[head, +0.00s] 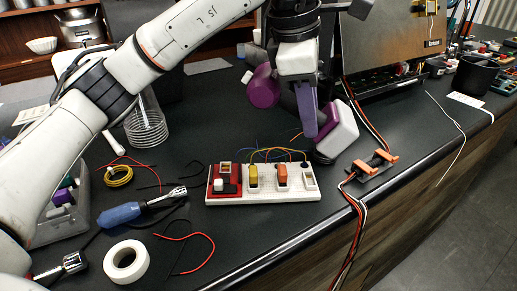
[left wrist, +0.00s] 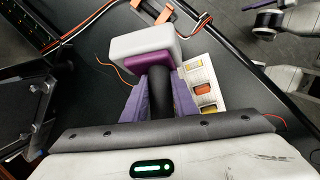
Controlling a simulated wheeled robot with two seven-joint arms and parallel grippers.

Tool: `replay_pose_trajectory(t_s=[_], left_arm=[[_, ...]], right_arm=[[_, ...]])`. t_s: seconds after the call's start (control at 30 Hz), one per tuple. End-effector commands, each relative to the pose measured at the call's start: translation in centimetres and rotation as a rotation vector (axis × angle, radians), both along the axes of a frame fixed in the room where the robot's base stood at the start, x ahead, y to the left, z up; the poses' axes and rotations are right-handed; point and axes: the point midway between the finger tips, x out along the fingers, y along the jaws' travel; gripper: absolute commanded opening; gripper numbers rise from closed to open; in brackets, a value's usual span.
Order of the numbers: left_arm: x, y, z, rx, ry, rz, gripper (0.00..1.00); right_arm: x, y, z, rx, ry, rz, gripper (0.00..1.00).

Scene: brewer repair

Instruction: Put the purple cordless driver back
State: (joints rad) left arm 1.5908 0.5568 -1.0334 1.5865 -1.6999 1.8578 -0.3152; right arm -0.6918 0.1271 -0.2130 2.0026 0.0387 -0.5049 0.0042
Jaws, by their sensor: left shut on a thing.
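The purple cordless driver is in my left gripper (head: 308,125); its purple body (head: 262,90) shows left of the fingers and its white and purple battery base (head: 338,132) to the right. The driver lies tilted, close over the bench beyond the breadboard; I cannot tell whether it touches the bench. In the left wrist view, the purple fingers (left wrist: 160,100) are shut around its black handle (left wrist: 160,90), with the white and purple base (left wrist: 143,45) beyond them. My right gripper is not in view.
A white breadboard (head: 265,194) with coloured blocks lies just in front. An orange-clipped connector with wires (head: 372,168) sits at the right bench edge. A metal-fronted machine (head: 385,40) stands behind right. Blue soldering iron (head: 120,214), white tape roll (head: 126,262) and loose wires lie left.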

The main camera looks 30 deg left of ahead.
Motion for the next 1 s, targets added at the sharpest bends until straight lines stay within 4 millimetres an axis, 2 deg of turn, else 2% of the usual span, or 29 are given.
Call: replay_pose_trajectory(t_s=[0.03, 0.27, 0.47, 0.7, 1.0], left_arm=[[0.3, 0.3, 0.6, 0.035, 0.003, -0.061, 0.00], [0.7, 2.5, 1.4, 0.242, 0.025, -0.380, 0.00], [1.1, 4.9, 2.3, 0.459, -0.021, -0.687, 0.00], [1.4, 8.0, 3.2, 0.707, -0.167, -1.054, 0.00], [1.5, 11.8, 5.1, 0.922, -0.419, -1.379, 0.00]], right_arm=[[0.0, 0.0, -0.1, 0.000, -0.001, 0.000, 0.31], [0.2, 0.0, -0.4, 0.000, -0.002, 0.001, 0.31], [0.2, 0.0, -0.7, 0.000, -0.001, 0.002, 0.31], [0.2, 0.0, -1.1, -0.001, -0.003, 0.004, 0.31], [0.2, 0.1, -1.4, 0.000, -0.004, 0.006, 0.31]])
